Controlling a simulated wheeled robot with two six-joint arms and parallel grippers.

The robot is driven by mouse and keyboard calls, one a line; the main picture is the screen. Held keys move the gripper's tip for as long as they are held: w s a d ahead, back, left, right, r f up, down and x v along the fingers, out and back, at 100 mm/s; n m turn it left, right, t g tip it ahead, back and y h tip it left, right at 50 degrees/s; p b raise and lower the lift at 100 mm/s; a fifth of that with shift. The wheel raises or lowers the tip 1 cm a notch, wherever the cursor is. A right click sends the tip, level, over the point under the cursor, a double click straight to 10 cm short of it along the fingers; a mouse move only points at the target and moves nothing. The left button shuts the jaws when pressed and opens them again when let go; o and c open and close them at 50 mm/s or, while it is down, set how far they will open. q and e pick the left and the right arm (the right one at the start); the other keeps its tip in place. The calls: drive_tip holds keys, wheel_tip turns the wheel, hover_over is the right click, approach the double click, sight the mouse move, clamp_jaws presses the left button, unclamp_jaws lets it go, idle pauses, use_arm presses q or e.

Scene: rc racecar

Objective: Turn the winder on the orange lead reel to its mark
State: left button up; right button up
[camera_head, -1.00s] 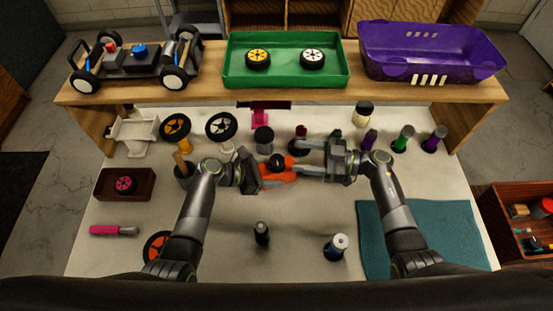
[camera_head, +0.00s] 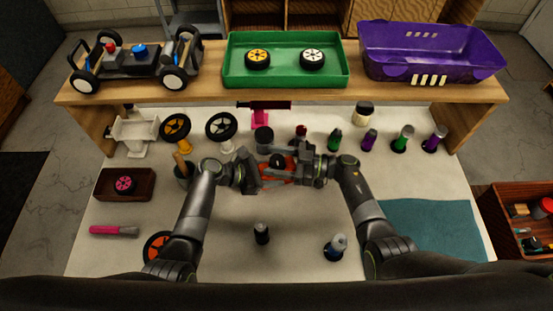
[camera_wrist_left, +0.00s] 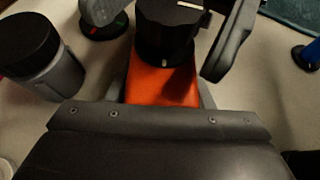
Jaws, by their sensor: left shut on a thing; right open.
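The orange lead reel (camera_head: 277,183) is near the middle of the table, partly hidden by my grippers. Its orange body (camera_wrist_left: 160,86) also shows in the left wrist view. My left gripper (camera_head: 260,176) is shut on the reel from the left. The winder is a black round knob (camera_wrist_left: 168,34) on the reel, with a pale line on its top and a pale mark low on its near side. My right gripper (camera_head: 283,163) is open at the winder. In the left wrist view its fingers stand on both sides of the knob; contact cannot be told.
Several bottles stand behind the reel, among them a dark-capped grey one (camera_head: 264,138) and a green one (camera_head: 335,140). A small dark bottle (camera_head: 262,233) and a blue one (camera_head: 336,246) stand in front. A teal mat (camera_head: 430,230) lies right. The front middle is mostly clear.

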drive_tip(key=c, duration=1)
drive_tip(key=shift+m+t+h, duration=0.3)
drive_tip(key=shift+m+t, duration=0.5)
drive_tip(key=shift+t, duration=0.4)
drive_tip(key=o, duration=1)
drive_tip(key=v, duration=1.2)
